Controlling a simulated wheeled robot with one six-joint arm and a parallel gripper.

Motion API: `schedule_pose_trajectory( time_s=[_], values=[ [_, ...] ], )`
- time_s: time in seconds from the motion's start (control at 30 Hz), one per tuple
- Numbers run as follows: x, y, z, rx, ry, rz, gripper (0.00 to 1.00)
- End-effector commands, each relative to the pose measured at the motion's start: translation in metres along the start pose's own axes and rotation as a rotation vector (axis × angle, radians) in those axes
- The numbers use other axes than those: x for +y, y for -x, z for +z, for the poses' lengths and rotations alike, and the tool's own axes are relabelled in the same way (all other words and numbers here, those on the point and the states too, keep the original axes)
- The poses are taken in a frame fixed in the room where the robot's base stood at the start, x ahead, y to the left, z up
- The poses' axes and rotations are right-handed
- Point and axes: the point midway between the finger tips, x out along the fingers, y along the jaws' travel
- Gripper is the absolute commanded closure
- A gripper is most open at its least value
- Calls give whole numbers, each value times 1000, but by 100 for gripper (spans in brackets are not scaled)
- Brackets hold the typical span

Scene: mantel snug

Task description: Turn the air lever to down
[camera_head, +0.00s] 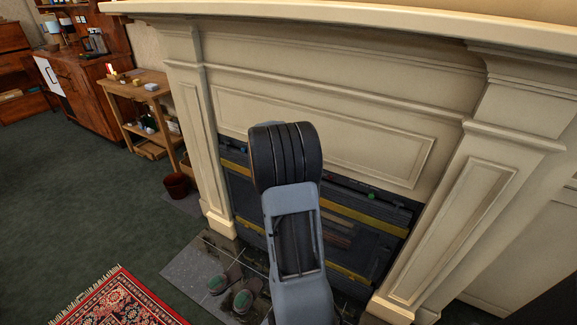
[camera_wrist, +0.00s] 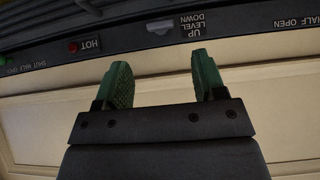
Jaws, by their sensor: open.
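In the wrist view the dark control strip of the fireplace appears upside down. A pale grey lever (camera_wrist: 160,26) sits on it beside the label UP LEVEL DOWN (camera_wrist: 191,25); which way it is set I cannot tell. My gripper (camera_wrist: 160,70) is open and empty, its two green fingers apart. In the picture the lever lies just beyond and between the fingertips, with no contact visible. In the head view my arm covers part of the strip and hides the gripper and the lever.
A red knob (camera_wrist: 73,47) marked HOT sits beside the lever. A green knob (camera_head: 371,196) shows on the strip. The cream mantel (camera_head: 330,65) surrounds the dark firebox front. Dark slipper-like things (camera_head: 243,300) lie on the hearth.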

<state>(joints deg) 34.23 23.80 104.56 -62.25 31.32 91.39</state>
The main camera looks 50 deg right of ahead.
Motion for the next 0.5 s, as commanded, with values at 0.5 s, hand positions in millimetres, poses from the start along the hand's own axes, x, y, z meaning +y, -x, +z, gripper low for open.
schedule_pose_trajectory(
  time_s=[0.5],
  values=[
    [0,-63,0,0,0,0,36]
  ],
)
